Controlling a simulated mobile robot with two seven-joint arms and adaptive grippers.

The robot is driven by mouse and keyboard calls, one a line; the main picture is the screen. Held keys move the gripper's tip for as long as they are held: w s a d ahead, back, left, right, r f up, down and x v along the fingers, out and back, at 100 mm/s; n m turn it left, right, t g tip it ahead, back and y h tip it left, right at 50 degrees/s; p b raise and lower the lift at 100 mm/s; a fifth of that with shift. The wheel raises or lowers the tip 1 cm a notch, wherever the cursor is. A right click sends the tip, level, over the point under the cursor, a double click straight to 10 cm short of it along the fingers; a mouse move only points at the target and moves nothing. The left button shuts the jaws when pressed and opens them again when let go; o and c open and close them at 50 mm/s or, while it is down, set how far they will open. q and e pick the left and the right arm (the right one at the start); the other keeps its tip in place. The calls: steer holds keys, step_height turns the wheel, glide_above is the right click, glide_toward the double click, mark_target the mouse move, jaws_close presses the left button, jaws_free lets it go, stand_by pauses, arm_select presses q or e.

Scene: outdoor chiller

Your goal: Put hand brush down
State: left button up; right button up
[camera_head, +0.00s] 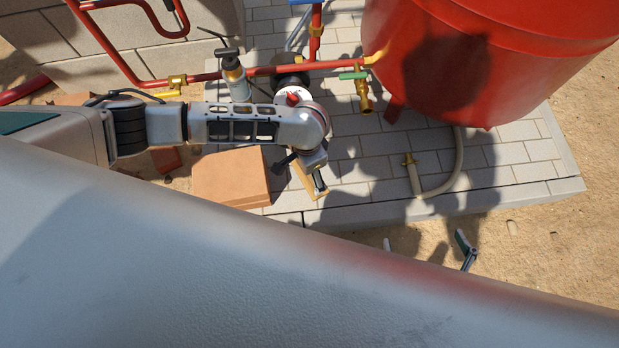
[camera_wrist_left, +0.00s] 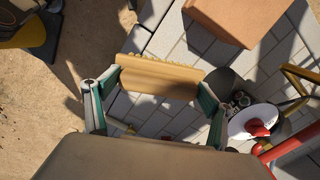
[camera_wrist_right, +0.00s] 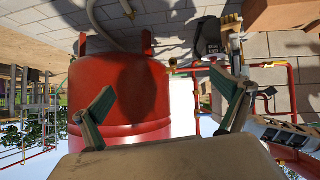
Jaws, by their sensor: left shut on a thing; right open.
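The hand brush has a tan wooden back and shows in the left wrist view (camera_wrist_left: 158,77), lying across between the fingers of my left gripper (camera_wrist_left: 152,92). My left gripper is shut on it. In the head view a strip of the brush (camera_head: 301,180) shows beside the left gripper (camera_head: 315,178), over the paving near its front edge; the wrist hides the rest. I cannot tell whether the brush touches the paving. My right gripper (camera_head: 428,246) is open and empty over the sand, partly hidden by my arm. Its spread fingers also show in the right wrist view (camera_wrist_right: 165,92).
Terracotta slabs (camera_head: 230,178) lie left of the left gripper. A red tank (camera_head: 480,60) stands at the right on the grey paving (camera_head: 520,155). Red pipes (camera_head: 330,66) with valves run behind the left arm. A pale hose (camera_head: 455,165) curves below the tank.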

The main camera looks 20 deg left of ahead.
arm_select(q)
steer(key=f+b, duration=0.3)
steer(key=f, duration=0.3)
steer(key=f+b, duration=0.3)
steer(key=f, duration=0.3)
steer(key=f+b, duration=0.3)
steer(key=f, duration=0.4)
steer(key=shift+s, duration=0.35)
steer(key=shift+w, duration=0.2)
steer(key=shift+w+r, duration=0.15)
steer(key=shift+r, duration=0.1)
steer(key=shift+f, duration=0.2)
steer(key=o, duration=1.5)
steer(key=shift+c, duration=0.2)
arm_select(e)
steer(key=w+a+r+m+t+y, duration=0.1)
steer(key=a+m, duration=0.3)
steer(key=a, duration=0.5)
steer(key=shift+a+r+m+y, duration=0.15)
steer(key=shift+r+m+y, duration=0.25)
steer(key=shift+r+y, duration=0.3)
